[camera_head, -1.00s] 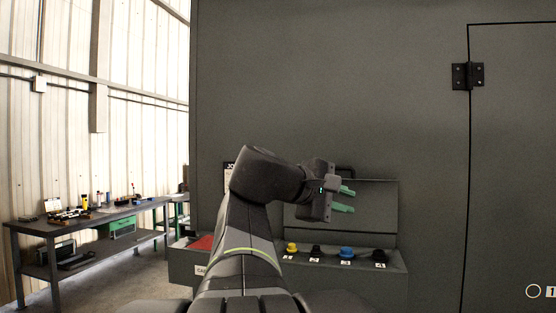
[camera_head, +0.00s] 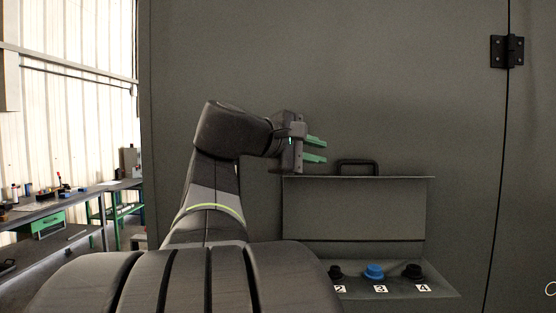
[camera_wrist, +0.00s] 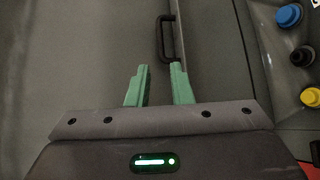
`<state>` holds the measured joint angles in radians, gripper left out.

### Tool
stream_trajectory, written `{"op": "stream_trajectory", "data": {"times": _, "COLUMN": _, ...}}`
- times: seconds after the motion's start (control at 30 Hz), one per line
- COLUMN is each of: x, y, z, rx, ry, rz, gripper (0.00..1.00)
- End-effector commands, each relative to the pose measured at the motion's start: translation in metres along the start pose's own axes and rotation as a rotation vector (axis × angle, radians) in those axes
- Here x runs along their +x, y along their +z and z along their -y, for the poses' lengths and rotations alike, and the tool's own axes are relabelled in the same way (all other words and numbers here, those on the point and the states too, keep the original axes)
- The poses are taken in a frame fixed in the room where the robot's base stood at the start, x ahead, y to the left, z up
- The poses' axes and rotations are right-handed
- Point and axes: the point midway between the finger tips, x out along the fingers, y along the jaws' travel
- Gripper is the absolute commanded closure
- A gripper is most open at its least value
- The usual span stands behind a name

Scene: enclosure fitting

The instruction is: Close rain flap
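The rain flap (camera_head: 355,205) is a dark grey panel standing raised against the enclosure, above a shelf of connectors. Its black handle (camera_head: 357,162) sits along the top edge. It also shows in the wrist view (camera_wrist: 166,40), just beyond the fingertips. My gripper (camera_head: 322,150) has green fingers spread apart, with nothing between them. It is near the flap's upper left part, left of the handle in the head view. In the wrist view, my gripper (camera_wrist: 160,75) points toward the handle with a gap visible. The flap panel (camera_wrist: 212,50) is on the right there.
Connector shelf (camera_head: 395,285) carries a blue cap (camera_head: 374,271) between two black caps. A yellow cap (camera_wrist: 311,97) shows in the wrist view. The tall grey enclosure wall (camera_head: 430,90) stands close behind. A workbench (camera_head: 60,207) is at the far left.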

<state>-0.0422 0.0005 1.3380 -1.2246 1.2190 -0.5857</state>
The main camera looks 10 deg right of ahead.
Motion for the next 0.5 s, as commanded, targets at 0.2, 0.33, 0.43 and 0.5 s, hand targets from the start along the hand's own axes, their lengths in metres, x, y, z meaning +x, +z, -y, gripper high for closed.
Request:
{"op": "stream_trajectory", "data": {"times": 0.2, "x": 0.028, "y": 0.001, "z": 0.000, "rx": -0.001, "ry": -0.004, "rz": 0.005, "gripper": 0.80}}
{"op": "stream_trajectory", "data": {"times": 0.33, "x": 0.051, "y": 0.001, "z": -0.001, "rx": -0.001, "ry": -0.004, "rz": 0.006, "gripper": 0.80}}
{"op": "stream_trajectory", "data": {"times": 0.43, "x": 0.071, "y": 0.001, "z": -0.001, "rx": -0.002, "ry": -0.004, "rz": 0.006, "gripper": 0.80}}
{"op": "stream_trajectory", "data": {"times": 0.5, "x": 0.084, "y": 0.002, "z": -0.001, "rx": -0.001, "ry": -0.004, "rz": 0.005, "gripper": 0.80}}
